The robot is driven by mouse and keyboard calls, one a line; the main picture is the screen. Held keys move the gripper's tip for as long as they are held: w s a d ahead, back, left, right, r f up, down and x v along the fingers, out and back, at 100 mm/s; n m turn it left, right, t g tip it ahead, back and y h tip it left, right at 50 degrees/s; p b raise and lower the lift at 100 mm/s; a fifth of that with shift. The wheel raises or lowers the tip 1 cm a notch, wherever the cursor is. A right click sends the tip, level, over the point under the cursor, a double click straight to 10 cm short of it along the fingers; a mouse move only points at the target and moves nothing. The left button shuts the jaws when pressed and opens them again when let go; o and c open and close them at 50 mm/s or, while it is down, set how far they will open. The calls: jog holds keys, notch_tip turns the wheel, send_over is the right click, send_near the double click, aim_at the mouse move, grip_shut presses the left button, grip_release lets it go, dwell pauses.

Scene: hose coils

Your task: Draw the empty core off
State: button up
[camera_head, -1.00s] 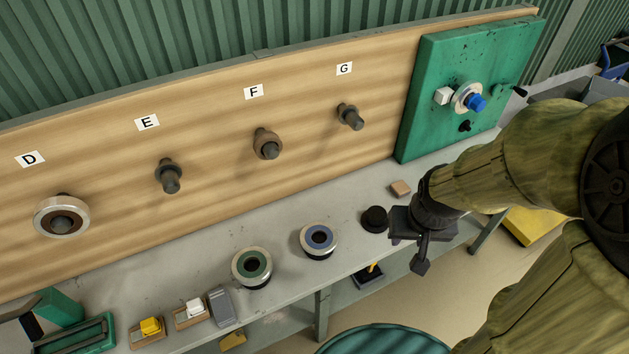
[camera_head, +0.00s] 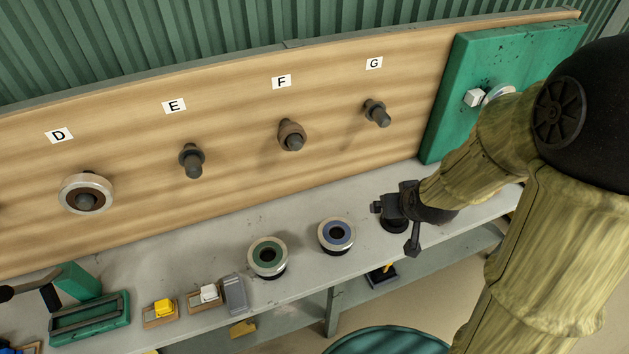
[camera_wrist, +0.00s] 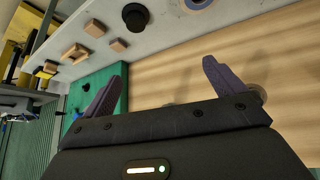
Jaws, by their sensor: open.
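A brown core (camera_head: 291,134) sits around the peg below label F on the wooden board, with no hose around it. Peg E (camera_head: 191,160) and peg G (camera_head: 376,112) carry no coil. Peg D holds a pale coil (camera_head: 87,194) with a brown centre. My gripper (camera_head: 390,208) is open and empty above the bench, to the right of and lower than peg F, apart from the board. In the wrist view its two spread fingers (camera_wrist: 160,82) have nothing between them. A brownish round part (camera_wrist: 257,90) shows partly behind the right finger; I cannot tell which peg it is.
A green-centred coil (camera_head: 268,257) and a blue-centred coil (camera_head: 337,234) stand on the grey bench (camera_head: 305,216). Yellow (camera_head: 163,309) and white (camera_head: 208,293) items lie at its left. A green panel (camera_head: 450,100) is at right. The board in front of peg F is clear.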

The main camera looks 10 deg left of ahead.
jog(key=w+a+f+n+t+y+b, duration=0.1)
jog(key=a+t+y, duration=0.3)
jog(key=a, duration=0.6)
jog(key=w+a+f+n+t+y+b, duration=0.1)
jog(key=w+a+n+t+y, duration=0.3)
jog(key=a, duration=0.6)
jog(key=shift+a+n+y, duration=0.15)
jog(key=shift+n+y, duration=0.15)
jog(key=shift+w+r, duration=0.1)
jog(key=shift+w, duration=0.05)
